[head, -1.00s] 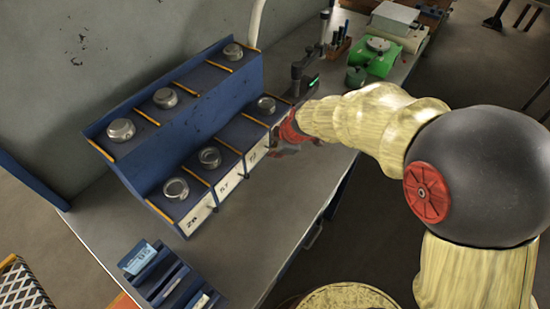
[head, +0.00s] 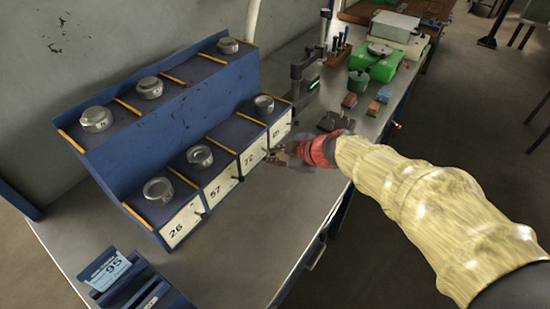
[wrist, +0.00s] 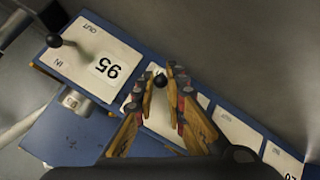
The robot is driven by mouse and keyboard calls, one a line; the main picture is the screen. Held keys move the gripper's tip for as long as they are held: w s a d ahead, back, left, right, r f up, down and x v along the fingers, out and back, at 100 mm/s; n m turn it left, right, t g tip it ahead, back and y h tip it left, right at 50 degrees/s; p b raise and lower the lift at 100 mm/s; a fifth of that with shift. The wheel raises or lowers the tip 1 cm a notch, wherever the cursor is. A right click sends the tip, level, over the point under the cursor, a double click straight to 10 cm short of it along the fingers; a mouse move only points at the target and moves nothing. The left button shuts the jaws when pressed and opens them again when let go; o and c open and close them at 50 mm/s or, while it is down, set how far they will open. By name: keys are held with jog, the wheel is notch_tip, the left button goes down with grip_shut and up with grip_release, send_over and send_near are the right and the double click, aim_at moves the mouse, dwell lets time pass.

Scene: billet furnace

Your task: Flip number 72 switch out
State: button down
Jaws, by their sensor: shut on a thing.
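The number 72 panel (head: 250,159) is white and sits on the front of a blue stepped rack, between the panels marked 57 and 95. Its switch is a short lever with a dark ball knob (wrist: 160,81), seen in the wrist view between my fingertips. My gripper (head: 275,156) is at the front of this panel, shut on the switch lever. My gripper's wooden-looking fingers (wrist: 157,88) also show in the wrist view and cover much of panel 72. Its number and IN/OUT marks are hidden there.
Panel 95 (wrist: 98,60) has its own lever (wrist: 56,41) close beside my gripper. Panels 57 (head: 219,187) and 26 (head: 182,222) are on the other side. A blue card holder (head: 135,285) stands front left. Green equipment (head: 378,65) and small blocks (head: 350,100) lie farther back.

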jog(key=shift+w+d+f+t+y, duration=0.1)
jog(key=shift+w+f+t+y, duration=0.05)
jog(key=shift+t+y, duration=0.35)
jog(key=shift+w+f+t+y, duration=0.1)
jog(key=shift+t+y, duration=0.3)
jog(key=shift+y, duration=0.1)
jog(key=c, duration=2)
grip_release()
jog(key=shift+f, duration=0.15)
jog(key=shift+c, duration=0.2)
jog(key=o, duration=0.4)
jog(key=shift+f, duration=0.15)
jog(key=shift+c, duration=0.2)
jog(key=v, duration=1.2)
jog(key=shift+f+m, duration=0.15)
jog(key=shift+m, duration=0.15)
